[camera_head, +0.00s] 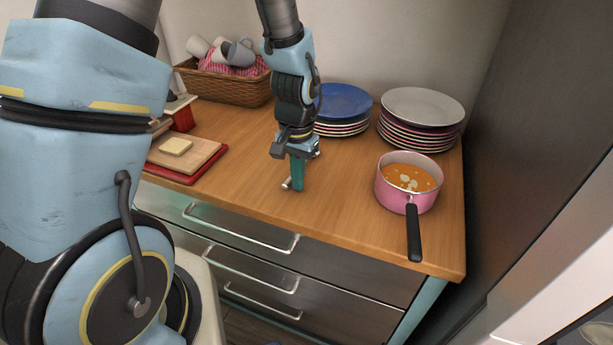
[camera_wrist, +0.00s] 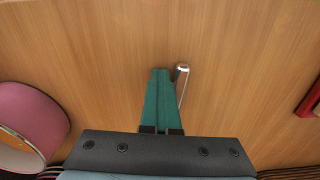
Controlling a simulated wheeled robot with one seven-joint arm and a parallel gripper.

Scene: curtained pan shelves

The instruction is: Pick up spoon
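The spoon (camera_wrist: 182,73) is a thin silver utensil on the wooden counter. In the wrist view one end shows just right of my fingertips, and the rest runs down beside and partly behind the right finger. In the head view one silver end (camera_head: 287,184) shows left of my fingertips. My gripper (camera_head: 298,189) points down at the counter. Its teal fingers, also in the wrist view (camera_wrist: 160,71), look closed together, with the spoon beside them and nothing visible between the tips. Whether they touch the spoon is unclear.
A pink pan (camera_head: 382,190) of orange soup stands right of my gripper, its black handle toward the front edge. Plate stacks, one topped blue (camera_head: 343,100) and one grey (camera_head: 424,105), stand behind. A red board (camera_head: 178,178) and wicker basket (camera_head: 225,89) are left.

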